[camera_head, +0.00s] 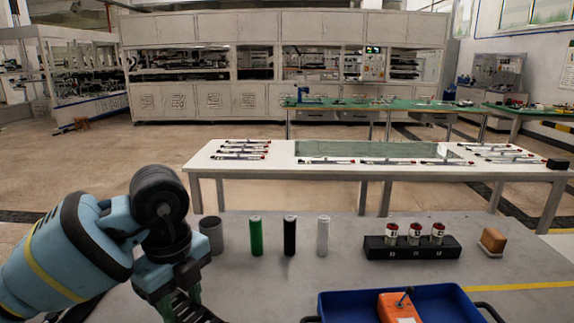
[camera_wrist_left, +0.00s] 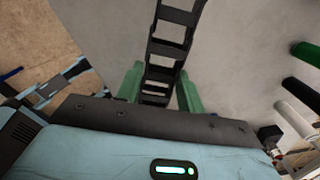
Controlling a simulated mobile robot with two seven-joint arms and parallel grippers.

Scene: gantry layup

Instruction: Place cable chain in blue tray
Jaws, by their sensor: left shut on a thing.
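The cable chain (camera_head: 190,309) is black, with open ladder-like links, and shows at the bottom of the head view under my left gripper (camera_head: 178,297). In the left wrist view the chain (camera_wrist_left: 174,32) runs up from between the green fingers of my left gripper (camera_wrist_left: 158,90), which is shut on it. The chain's lower end is cut off by the head frame. The blue tray (camera_head: 448,297) is at the bottom right of the head view, well to the right of my left gripper and partly out of frame. My right gripper is not in view.
An orange object (camera_head: 398,308) with a dark lever lies in the tray. Along the grey table (camera_head: 330,272) stand a grey cup (camera_head: 211,236) and green (camera_head: 256,236), black (camera_head: 290,236) and white (camera_head: 323,236) cylinders. A black holder (camera_head: 412,250) and brown block (camera_head: 493,241) are at right.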

